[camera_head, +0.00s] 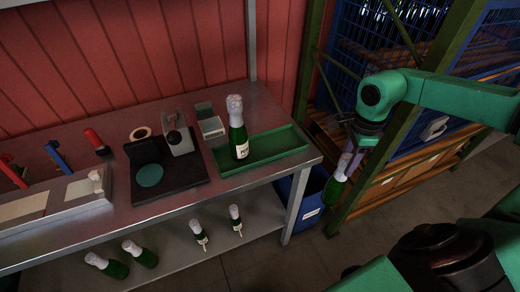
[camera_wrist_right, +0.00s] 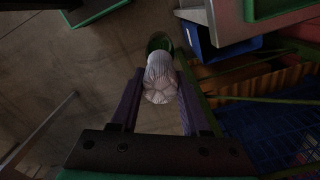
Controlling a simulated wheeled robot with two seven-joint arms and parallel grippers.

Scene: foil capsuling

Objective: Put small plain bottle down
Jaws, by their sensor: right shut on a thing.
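The small plain bottle is green with a whitish foil top, and I see no label on it (camera_head: 335,190). It hangs slightly tilted in the air off the right end of the workbench. My right gripper (camera_head: 350,152) is shut on its foil-covered neck. In the right wrist view the foil top (camera_wrist_right: 158,82) sits between the two purple fingers of the gripper (camera_wrist_right: 160,98), with the green body (camera_wrist_right: 158,42) beyond it. My left gripper is not in view.
A green tray (camera_head: 285,148) on the metal workbench (camera_head: 95,225) holds a larger labelled bottle (camera_head: 239,135). Several bottles lie or stand on the lower shelf (camera_head: 165,258). A blue bin (camera_head: 312,205) stands under the bench end, beside the held bottle. A rack (camera_head: 385,185) stands right.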

